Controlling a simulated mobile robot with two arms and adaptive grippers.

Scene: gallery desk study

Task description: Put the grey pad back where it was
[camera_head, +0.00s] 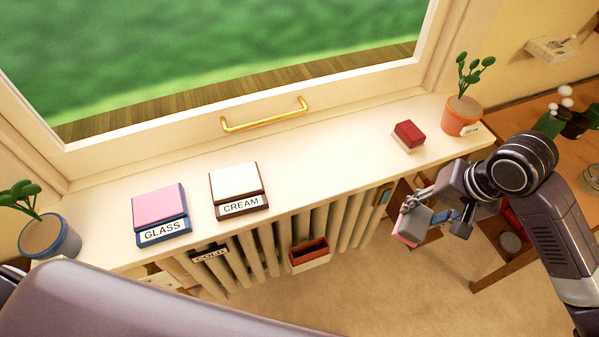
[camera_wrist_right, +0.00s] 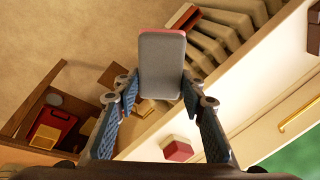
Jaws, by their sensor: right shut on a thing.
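My right gripper (camera_head: 428,213) is shut on a grey pad (camera_head: 412,226) with a pink edge, held in the air in front of the sill's right part. In the right wrist view the grey pad (camera_wrist_right: 161,68) stands up between the fingertips (camera_wrist_right: 161,92), its grey face towards the camera. A pink pad sits on a blue holder marked GLASS (camera_head: 164,232), and a white pad on a brown holder marked CREAM (camera_head: 241,206), both on the sill. My left gripper is not in view.
The sill (camera_head: 330,150) is clear between the CREAM holder and a red-and-cream block (camera_head: 409,134). Potted plants stand at the right (camera_head: 462,117) and left (camera_head: 48,237). A dark red open box (camera_head: 309,253) and a COLD label (camera_head: 209,253) are on the radiator (camera_head: 262,250). A gold handle (camera_head: 264,120) is on the window frame.

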